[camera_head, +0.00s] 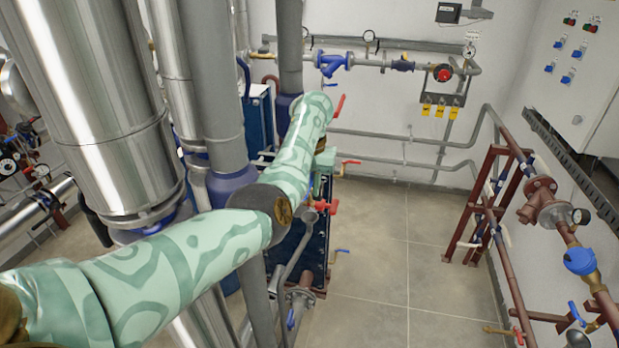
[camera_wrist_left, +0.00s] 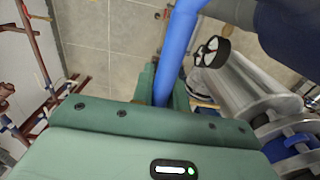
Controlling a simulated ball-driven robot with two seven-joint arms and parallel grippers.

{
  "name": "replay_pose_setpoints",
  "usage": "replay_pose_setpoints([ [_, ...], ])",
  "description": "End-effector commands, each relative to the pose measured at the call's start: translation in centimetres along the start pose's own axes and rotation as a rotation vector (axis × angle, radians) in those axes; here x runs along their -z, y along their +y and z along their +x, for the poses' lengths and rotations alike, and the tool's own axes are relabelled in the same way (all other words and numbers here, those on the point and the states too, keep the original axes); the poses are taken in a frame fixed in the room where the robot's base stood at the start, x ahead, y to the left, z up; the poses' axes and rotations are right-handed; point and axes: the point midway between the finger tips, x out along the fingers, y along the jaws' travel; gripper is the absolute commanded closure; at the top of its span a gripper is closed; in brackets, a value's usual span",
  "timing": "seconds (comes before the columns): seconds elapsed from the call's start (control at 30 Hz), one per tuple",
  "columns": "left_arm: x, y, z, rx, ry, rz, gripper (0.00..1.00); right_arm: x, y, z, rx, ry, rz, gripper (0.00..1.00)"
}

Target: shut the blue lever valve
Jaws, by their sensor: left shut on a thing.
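The blue lever (camera_wrist_left: 178,45) runs as a thick bar from the top of the left wrist view down to my left gripper (camera_wrist_left: 162,88). The green fingers are shut on the lever, one on each side of it. In the head view my patterned green left arm bends over, and the left gripper (camera_head: 321,186) hangs down beside the dark blue plate exchanger (camera_head: 313,245). The held lever cannot be made out there behind the gripper and pipes. The lever's far end is cut off in the wrist view. My right gripper is not in view.
Red handles (camera_head: 331,207) stand close to the left gripper. A smaller blue handle (camera_head: 342,251) sticks out below it. Large silver insulated pipes (camera_head: 95,110) fill the left side. A brown pipe frame (camera_head: 487,205) stands at right. The tiled floor (camera_head: 400,260) between is clear.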

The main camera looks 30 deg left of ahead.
Motion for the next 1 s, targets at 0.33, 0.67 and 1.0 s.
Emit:
replay_pose_setpoints([
  [0.33, -0.3, 0.1, 0.6, -0.001, -0.011, 0.002, 0.82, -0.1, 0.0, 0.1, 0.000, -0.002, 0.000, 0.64],
  [0.67, -0.1, 0.0, 0.2, -0.001, -0.004, 0.000, 0.63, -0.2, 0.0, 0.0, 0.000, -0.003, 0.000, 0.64],
  [1.0, 0.1, 0.2, -5.2, -0.004, 0.002, 0.002, 0.63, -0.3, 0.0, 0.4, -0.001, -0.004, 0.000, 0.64],
])
